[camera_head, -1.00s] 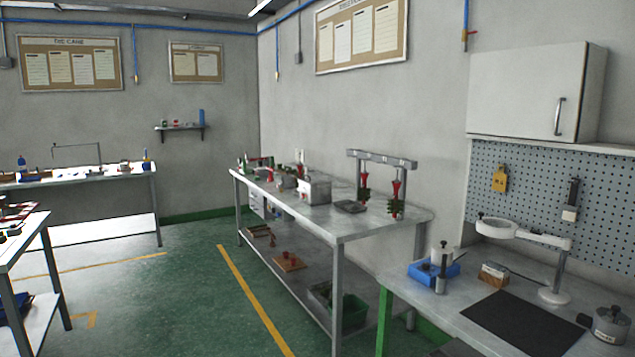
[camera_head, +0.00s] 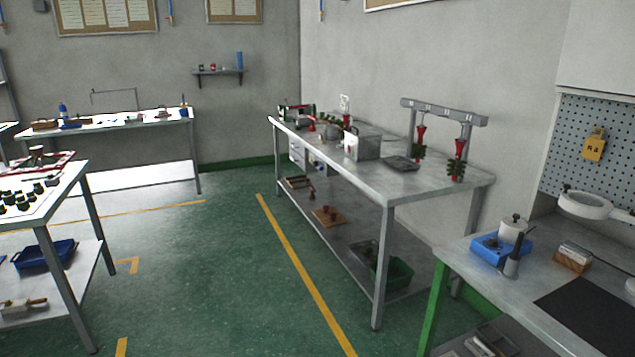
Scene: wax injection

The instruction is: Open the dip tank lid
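A grey metal box (camera_head: 367,146), which looks like the dip tank, stands on the middle workbench (camera_head: 428,186) against the right wall. A pale label shows on its front. Its top looks flat and covered, but it is too small to tell the lid's edge or handle. Neither of my grippers is in view.
A rack (camera_head: 440,111) with red and green hanging pieces and a dark flat tray (camera_head: 401,163) stand near the box. A nearer bench (camera_head: 470,262) with a blue tray (camera_head: 492,252) is at the right. A table (camera_head: 62,200) is at the left. Green floor (camera_head: 215,270) lies open between.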

